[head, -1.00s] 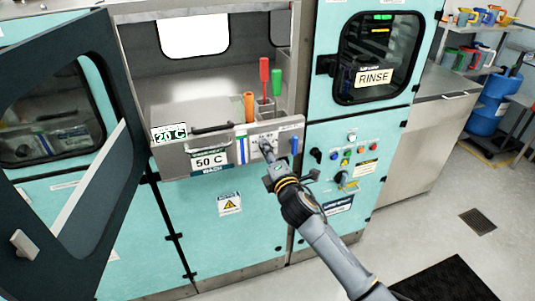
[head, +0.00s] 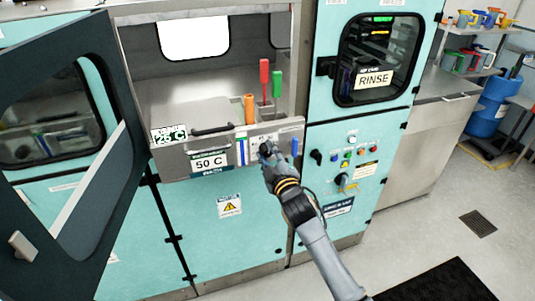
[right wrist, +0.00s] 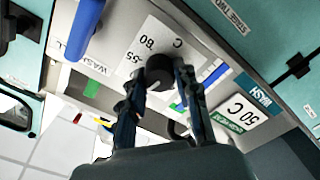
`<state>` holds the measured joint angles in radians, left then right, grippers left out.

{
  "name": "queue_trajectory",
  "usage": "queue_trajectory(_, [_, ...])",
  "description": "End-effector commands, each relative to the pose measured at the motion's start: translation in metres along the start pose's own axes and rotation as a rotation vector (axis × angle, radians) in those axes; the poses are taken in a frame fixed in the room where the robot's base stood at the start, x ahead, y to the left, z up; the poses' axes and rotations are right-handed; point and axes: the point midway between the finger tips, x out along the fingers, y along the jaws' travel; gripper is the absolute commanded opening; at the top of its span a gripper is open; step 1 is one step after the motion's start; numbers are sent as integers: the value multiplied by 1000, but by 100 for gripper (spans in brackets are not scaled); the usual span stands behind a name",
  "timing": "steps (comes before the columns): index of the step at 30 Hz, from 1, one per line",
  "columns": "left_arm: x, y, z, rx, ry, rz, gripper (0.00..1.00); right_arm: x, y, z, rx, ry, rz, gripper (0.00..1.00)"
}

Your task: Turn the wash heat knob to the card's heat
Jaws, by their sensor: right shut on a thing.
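The wash heat knob (right wrist: 159,71) is a dark round knob on a pale dial plate (right wrist: 134,52) on the wash module's front panel. Numbers such as 55 and 60 show beside it in the right wrist view. My right gripper (head: 266,156) is shut on the knob, with its two fingers on either side of it in the right wrist view (right wrist: 160,85). The card (head: 210,162) on the panel reads 50 C. A small readout (head: 169,135) at the panel's left reads about 25 C. The knob's pointer is not clear. My left gripper is not in view.
A blue lever (head: 294,146) sticks out just right of the knob. Orange (head: 249,108), red (head: 264,78) and green (head: 277,85) handles stand behind the panel. An open dark-framed door (head: 100,130) is at the left. The RINSE module (head: 374,78) is at the right.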

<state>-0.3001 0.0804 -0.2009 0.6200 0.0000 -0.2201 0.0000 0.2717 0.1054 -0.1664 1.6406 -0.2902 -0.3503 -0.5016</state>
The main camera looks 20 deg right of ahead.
Motion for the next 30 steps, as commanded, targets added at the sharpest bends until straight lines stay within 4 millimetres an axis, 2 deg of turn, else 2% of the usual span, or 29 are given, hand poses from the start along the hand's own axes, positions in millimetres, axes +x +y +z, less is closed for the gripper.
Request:
queue_trajectory(6, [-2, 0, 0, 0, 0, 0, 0, 0, -1, 1, 161, -2, -2, 0])
queue_trajectory(13, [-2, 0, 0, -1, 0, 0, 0, 0, 0, 1, 269, -2, -2, 0])
queue_trajectory(30, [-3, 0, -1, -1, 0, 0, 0, 0, -1, 1, 323, -3, -2, 0])
